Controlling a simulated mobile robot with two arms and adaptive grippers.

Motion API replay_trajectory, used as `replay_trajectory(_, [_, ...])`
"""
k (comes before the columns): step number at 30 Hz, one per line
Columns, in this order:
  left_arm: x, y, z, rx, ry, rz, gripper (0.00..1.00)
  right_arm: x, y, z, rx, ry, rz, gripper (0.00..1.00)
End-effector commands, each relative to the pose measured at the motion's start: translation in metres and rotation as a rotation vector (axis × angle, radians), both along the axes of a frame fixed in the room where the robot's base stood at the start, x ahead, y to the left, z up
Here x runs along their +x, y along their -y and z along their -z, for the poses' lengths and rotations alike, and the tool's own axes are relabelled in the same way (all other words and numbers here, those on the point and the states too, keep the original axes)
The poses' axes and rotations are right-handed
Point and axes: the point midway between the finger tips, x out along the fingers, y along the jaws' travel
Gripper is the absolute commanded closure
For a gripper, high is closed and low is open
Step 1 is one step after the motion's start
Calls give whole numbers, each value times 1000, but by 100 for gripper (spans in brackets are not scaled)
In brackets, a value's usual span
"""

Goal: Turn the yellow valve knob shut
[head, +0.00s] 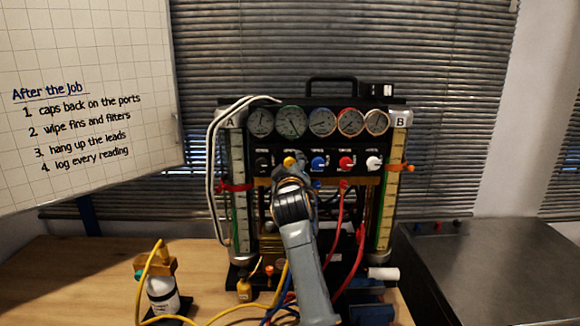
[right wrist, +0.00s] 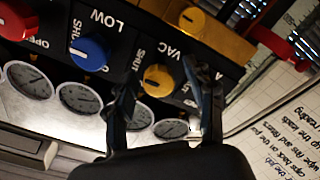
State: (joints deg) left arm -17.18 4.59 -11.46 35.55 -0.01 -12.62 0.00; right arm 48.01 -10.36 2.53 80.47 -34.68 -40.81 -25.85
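The yellow valve knob (head: 289,161) is in the row of knobs on the black panel, left of the blue knob (head: 318,163). My right gripper (head: 291,176) is in front of it and hides part of the panel below. In the right wrist view, turned upside down, the yellow knob (right wrist: 158,78) lies between the two fingers of the right gripper (right wrist: 163,82). The fingers are apart, with a visible gap to the knob on each side. The words VAC and SHUT are printed near it. My left gripper is not in view.
A red knob (head: 346,163) and a white knob (head: 374,163) are farther right. Round gauges (head: 291,122) line the panel top. Red hoses (head: 343,222) hang right of my arm. A white bottle (head: 162,293) with a yellow hose stands on the table at left.

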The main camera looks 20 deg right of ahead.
Motion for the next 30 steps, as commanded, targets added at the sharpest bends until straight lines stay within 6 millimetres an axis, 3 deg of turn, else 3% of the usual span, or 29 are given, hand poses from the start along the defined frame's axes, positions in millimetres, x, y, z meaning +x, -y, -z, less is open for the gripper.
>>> replay_trajectory(8, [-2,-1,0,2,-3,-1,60,-3,-1,-1,-2,2,0,46])
replay_trajectory(21, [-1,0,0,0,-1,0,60,-59,-18,0,-1,2,-1,46])
replay_trajectory(30, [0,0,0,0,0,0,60,-72,-21,-1,0,1,0,46])
